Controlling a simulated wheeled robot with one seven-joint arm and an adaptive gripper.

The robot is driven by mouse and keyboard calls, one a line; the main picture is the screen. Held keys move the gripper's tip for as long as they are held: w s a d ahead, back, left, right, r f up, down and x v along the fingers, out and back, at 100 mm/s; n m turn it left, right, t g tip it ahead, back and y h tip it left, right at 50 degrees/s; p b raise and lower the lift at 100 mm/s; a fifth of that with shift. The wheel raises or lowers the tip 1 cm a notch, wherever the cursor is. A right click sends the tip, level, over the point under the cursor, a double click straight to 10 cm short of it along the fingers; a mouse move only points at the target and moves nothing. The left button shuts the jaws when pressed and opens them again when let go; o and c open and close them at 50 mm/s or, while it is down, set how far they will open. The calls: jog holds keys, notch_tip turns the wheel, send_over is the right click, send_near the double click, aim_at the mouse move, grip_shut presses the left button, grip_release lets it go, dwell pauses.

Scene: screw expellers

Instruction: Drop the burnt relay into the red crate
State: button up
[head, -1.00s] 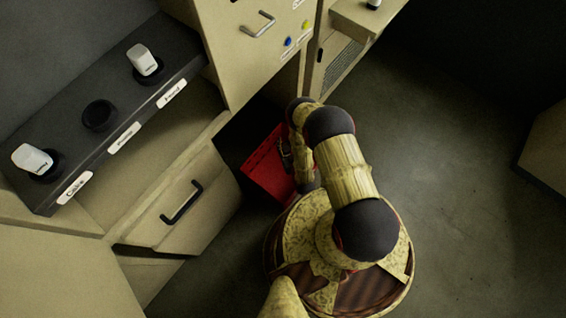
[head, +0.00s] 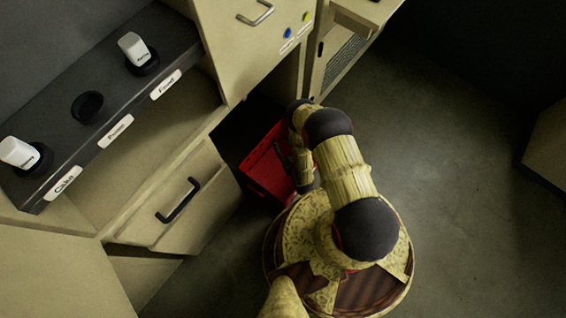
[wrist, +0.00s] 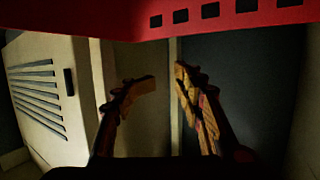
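The red crate (head: 262,166) stands on the floor beside the cabinet, partly hidden behind my arm in the head view. In the wrist view its red slotted wall (wrist: 225,20) crosses the top of the picture. My gripper (wrist: 166,78) has its two fingers apart with nothing visible between them. I see no burnt relay that I can tell as such.
A cabinet drawer (head: 165,215) with a black handle stands slightly out at the left. A beige cabinet (head: 245,50) with a metal handle rises behind the crate. A vented panel (wrist: 45,95) shows in the wrist view. The floor to the right is clear.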

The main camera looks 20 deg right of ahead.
jog(key=shift+o, duration=1.3)
notch_tip(320, 180, up, 10)
